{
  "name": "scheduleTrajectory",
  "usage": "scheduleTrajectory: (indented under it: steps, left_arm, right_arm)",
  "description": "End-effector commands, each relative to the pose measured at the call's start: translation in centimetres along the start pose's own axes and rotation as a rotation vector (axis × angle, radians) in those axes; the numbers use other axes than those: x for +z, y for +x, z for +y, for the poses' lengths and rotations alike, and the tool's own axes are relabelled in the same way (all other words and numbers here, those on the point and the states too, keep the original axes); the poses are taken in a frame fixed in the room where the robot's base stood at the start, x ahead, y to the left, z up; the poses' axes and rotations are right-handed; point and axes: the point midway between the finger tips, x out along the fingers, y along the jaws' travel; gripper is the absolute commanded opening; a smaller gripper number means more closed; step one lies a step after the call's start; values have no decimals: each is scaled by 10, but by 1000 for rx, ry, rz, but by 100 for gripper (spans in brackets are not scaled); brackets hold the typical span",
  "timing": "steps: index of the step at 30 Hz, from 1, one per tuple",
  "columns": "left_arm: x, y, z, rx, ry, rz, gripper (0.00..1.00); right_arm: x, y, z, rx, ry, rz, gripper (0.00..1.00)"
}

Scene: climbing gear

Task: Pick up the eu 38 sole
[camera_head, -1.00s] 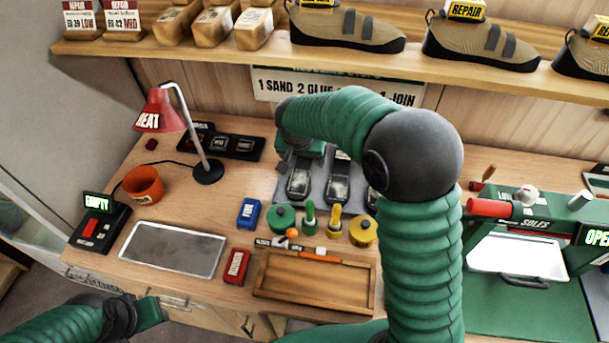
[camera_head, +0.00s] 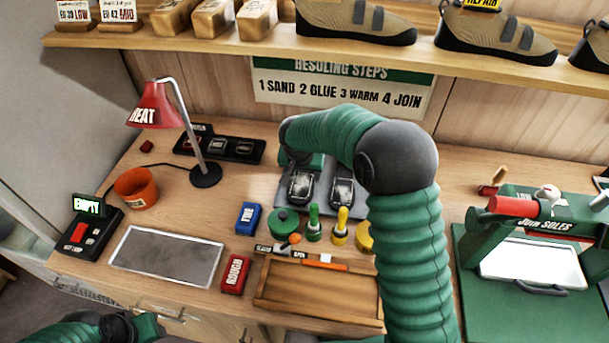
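Dark soles with pale grey patches lie on a grey tray (camera_head: 322,210) at the back middle of the bench. One is the left sole (camera_head: 300,187), another the sole to its right (camera_head: 342,192). No size mark is readable, so I cannot tell which is EU 38. My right arm reaches over the tray from the lower right and hides its right part. My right gripper (camera_head: 302,164) is at the far end of the left sole; its fingertips are hidden, and contact is unclear. My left gripper (camera_head: 143,326) is low at the bottom left, its fingers unclear.
Glue pots (camera_head: 284,223), brushes and a wooden tray (camera_head: 316,290) stand in front of the soles. A red heat lamp (camera_head: 154,106) and orange pot (camera_head: 137,188) are left. A green press (camera_head: 530,240) is right. A shoe shelf (camera_head: 250,52) overhangs behind.

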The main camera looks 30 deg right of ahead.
Motion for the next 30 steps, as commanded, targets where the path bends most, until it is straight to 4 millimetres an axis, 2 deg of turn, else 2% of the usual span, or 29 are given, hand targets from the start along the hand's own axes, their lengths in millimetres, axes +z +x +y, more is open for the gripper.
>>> scheduleTrajectory:
  steps: [1,9,12,17,20,30]
  left_arm:
    - [0,0,0,0,0,0,36]
    - [0,0,0,0,0,0,36]
    - [0,0,0,0,0,0,36]
    - [0,0,0,0,0,0,36]
    - [0,-1,0,0,0,0,36]
    - [-2,-7,0,0,0,0,36]
  right_arm:
    - [1,0,0,0,0,-1,48]
    - [1,-1,0,-1,0,-1,12]
    - [1,-1,0,-1,0,0,2]
    - [0,-1,0,-1,0,0,2]
    - [-3,-8,0,-1,1,3,2]
    - [-32,-78,0,-3,2,3,2]
